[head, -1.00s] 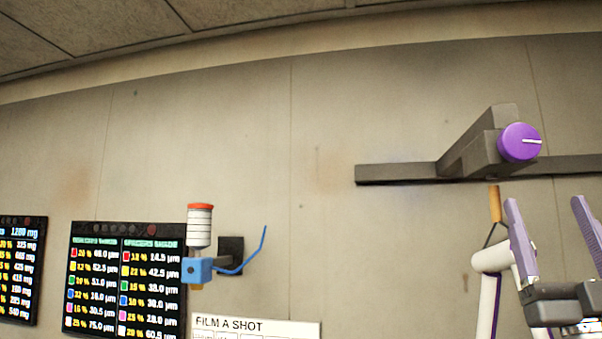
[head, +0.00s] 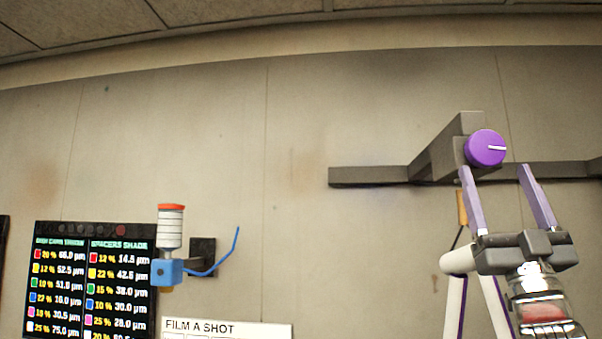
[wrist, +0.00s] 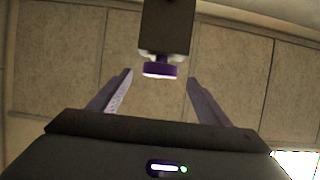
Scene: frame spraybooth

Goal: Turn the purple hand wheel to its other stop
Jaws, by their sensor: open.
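The purple hand wheel (head: 485,148) is a round knob with a white line pointing right. It sits on the end of a dark grey arm bracket (head: 445,150) on the wall. In the wrist view the wheel (wrist: 160,70) shows between and beyond my two fingers, under the dark bracket (wrist: 166,28). My gripper (head: 494,170) is open and empty, with its lilac fingers pointing up. In the head view the fingertips are just below the wheel. In the wrist view my gripper (wrist: 158,78) shows no finger visibly touching the wheel.
A dark horizontal rail (head: 370,176) runs along the wall behind the wheel. A blue fitting (head: 166,272) with a white, red-capped bottle (head: 170,228) is at the left, beside a dark colour-list screen (head: 90,275). A white "FILM A SHOT" sign (head: 225,329) is below.

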